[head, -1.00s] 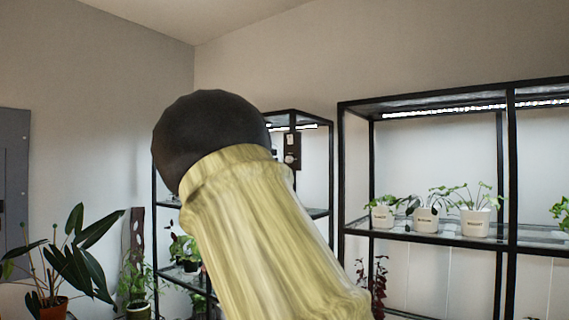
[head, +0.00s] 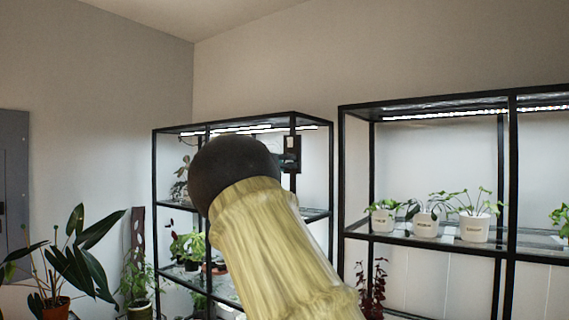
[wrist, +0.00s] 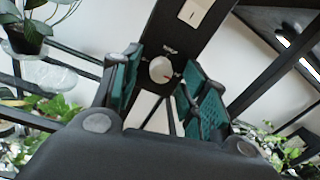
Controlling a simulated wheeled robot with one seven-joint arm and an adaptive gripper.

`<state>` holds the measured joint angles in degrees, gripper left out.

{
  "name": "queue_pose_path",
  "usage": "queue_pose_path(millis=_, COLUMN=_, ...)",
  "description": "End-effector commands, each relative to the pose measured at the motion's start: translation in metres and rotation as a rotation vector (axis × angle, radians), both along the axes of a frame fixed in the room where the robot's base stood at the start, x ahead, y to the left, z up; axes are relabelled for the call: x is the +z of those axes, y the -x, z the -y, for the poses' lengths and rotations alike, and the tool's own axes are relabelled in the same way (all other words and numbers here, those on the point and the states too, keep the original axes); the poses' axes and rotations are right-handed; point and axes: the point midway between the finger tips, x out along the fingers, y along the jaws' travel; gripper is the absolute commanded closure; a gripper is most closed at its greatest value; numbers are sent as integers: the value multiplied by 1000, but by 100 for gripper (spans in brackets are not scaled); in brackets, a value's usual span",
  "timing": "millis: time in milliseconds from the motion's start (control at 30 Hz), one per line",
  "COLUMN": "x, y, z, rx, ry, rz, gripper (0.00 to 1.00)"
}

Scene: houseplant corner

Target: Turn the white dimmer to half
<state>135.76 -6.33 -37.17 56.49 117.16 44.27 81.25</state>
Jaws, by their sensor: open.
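The white dimmer (wrist: 160,71) is a round knob on a dark upright panel (wrist: 170,35), with small white labels around it and a red mark at its lower right. My gripper (wrist: 163,62) is open, its two green-padded fingers on either side of the knob in the wrist view. Gaps show between the knob and both fingers; how far the fingertips are from the panel is hard to tell. In the head view, part of the dark panel (head: 292,150) shows at the shelf post, and my own arm hides my gripper.
A white switch (wrist: 194,12) sits on the same panel above the dimmer. Black shelf frames (head: 341,180) stand around it. White pots (head: 475,228) stand on the right shelf. A potted plant (wrist: 30,22) is near the upper left in the wrist view.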

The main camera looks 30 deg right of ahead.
Motion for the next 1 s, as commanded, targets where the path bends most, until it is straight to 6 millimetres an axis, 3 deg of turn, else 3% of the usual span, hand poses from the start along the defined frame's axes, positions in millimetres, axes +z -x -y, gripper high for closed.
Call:
queue_pose_path(millis=167, x=0, y=0, z=0, rx=0, ry=0, rz=0, gripper=56)
queue_pose_path(millis=433, x=-1, y=0, z=0, rx=0, ry=-1, rz=0, gripper=100)
queue_pose_path(millis=1000, x=-4, y=1, z=2, rx=0, ry=27, rz=-76, gripper=100)
